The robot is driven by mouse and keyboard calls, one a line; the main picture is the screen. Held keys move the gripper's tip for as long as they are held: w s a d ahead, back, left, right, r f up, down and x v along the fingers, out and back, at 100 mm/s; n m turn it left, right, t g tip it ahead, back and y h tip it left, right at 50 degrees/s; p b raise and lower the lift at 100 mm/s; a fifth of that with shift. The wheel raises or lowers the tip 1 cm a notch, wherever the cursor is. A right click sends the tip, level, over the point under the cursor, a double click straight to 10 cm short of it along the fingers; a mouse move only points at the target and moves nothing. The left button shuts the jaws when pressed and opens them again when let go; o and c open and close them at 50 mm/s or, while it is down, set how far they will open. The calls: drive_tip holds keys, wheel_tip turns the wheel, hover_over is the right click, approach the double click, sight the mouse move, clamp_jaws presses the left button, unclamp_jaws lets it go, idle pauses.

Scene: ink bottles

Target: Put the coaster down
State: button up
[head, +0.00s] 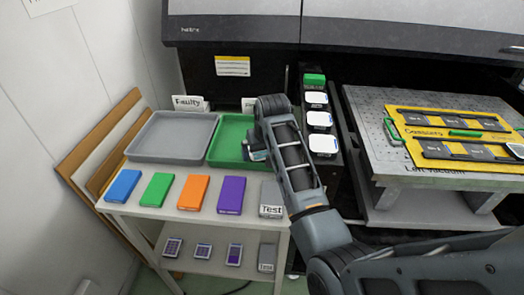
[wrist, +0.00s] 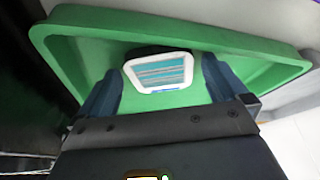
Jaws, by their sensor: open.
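A white-rimmed rounded square piece with a teal striped face (wrist: 158,72), which I take to be the coaster, lies over the floor of the green tray (wrist: 200,38). A dark body shows behind its upper edge. My gripper (wrist: 161,76) is open, with one finger on each side of the piece and visible gaps between. In the head view my gripper (head: 257,148) is low over the green tray (head: 228,128), and a small pale part of the piece shows beside it. My arm hides much of that tray's right side.
A grey tray (head: 172,135) marked "Faulty" stands left of the green one. Blue (head: 123,186), green (head: 157,189), orange (head: 193,192) and purple (head: 231,195) boxes line the shelf front. White-capped bottles (head: 320,121) stand in a dark rack to the right.

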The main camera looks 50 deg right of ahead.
drive_tip(key=v, duration=1.2)
drive_tip(key=shift+r, duration=0.15)
